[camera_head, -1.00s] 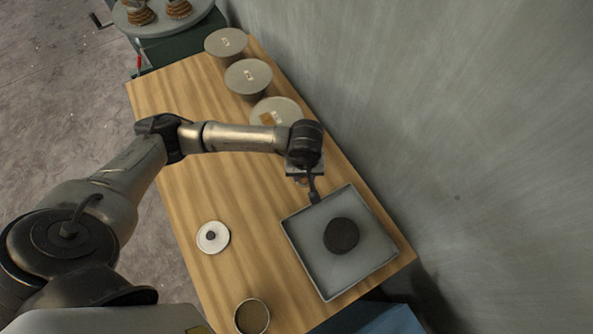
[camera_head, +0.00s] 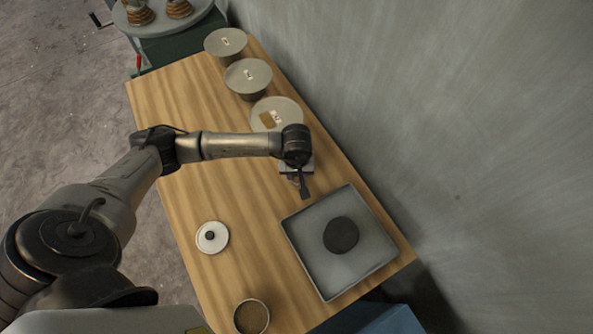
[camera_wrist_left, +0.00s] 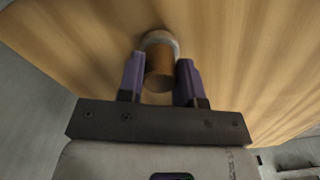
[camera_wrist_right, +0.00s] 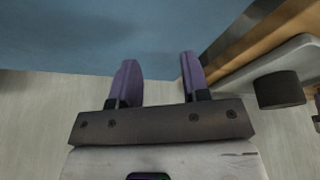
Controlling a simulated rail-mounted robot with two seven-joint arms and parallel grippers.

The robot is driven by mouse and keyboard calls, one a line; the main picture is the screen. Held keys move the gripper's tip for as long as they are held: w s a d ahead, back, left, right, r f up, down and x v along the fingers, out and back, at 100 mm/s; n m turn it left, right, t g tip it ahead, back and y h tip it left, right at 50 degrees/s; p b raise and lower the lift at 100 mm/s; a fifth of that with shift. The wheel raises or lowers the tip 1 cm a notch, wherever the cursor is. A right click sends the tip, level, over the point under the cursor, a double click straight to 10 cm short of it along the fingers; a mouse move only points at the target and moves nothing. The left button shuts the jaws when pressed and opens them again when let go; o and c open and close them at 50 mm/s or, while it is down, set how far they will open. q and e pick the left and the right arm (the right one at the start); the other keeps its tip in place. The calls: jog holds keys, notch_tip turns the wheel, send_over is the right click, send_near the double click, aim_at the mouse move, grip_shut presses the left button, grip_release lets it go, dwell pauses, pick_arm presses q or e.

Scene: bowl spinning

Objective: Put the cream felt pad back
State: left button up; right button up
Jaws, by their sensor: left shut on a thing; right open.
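My left gripper (camera_head: 303,190) is shut on the felt pad's brown cylindrical handle (camera_wrist_left: 158,72). The pale round pad (camera_wrist_left: 162,40) shows at the handle's far end, over the wooden table, in the left wrist view. Whether it touches the table I cannot tell. In the head view the held piece is mostly hidden by the gripper, beside the upper left corner of the grey square tray (camera_head: 300,254). My right gripper (camera_wrist_right: 155,82) is open and empty in its wrist view, outside the head view.
A dark disc (camera_head: 341,235) sits in the tray. A white disc with a black knob (camera_head: 212,237) and a small round container (camera_head: 251,316) stand at the table's near left. Several grey round pieces (camera_head: 248,76) line the wall side. The middle left of the table is clear.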

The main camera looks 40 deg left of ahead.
pick_arm(q)
jog(key=shift+f+b, duration=0.2)
jog(key=shift+b, duration=0.1)
jog(key=o, duration=0.8)
jog(key=shift+o, duration=0.2)
jog(key=shift+r, duration=0.1)
